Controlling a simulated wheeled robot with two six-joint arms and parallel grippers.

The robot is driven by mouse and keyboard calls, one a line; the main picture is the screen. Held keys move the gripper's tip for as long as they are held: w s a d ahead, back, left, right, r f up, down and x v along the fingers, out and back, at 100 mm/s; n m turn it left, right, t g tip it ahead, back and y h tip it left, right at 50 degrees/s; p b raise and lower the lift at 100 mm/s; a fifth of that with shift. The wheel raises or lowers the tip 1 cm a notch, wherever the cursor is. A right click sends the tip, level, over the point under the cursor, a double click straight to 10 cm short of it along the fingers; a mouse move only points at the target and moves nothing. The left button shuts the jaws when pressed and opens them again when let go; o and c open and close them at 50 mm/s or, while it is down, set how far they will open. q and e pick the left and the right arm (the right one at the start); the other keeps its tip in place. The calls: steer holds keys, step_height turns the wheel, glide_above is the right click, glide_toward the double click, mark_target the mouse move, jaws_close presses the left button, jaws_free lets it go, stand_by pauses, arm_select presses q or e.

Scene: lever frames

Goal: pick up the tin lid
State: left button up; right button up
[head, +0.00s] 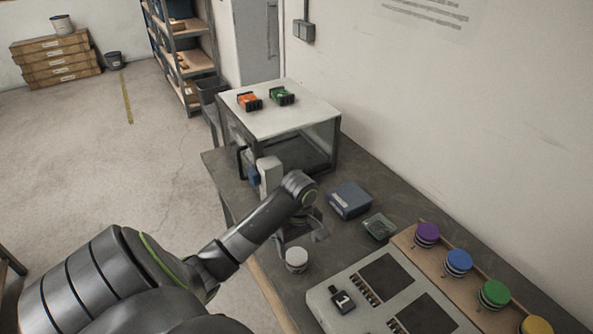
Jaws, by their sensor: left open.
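A small round tin (296,264) with a pale flat top stands on the dark bench near its front edge. The pale top, which looks like the tin lid (296,254), faces up. My left gripper (300,236) is open, just above and behind the tin in the picture, with its fingers pointing down. I cannot tell whether a finger touches the lid. The gripper looks empty. My right gripper is not in view.
A blue box (349,200) and a small green circuit board (379,227) lie right of the gripper. A grey panel (400,284) and a row of coloured knobs (458,262) fill the right. A glass-sided cabinet (285,113) stands behind, carrying orange (249,101) and green (282,95) parts.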

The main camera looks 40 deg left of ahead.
mark_target(297, 256)
arm_select(q)
steer(key=f, duration=0.5)
steer(key=shift+a+f+p, duration=0.25)
steer(key=shift+f+p, duration=0.05)
steer(key=shift+p, duration=0.1)
steer(key=shift+c, duration=0.2)
steer(key=c, duration=1)
steer(key=shift+r, duration=0.1)
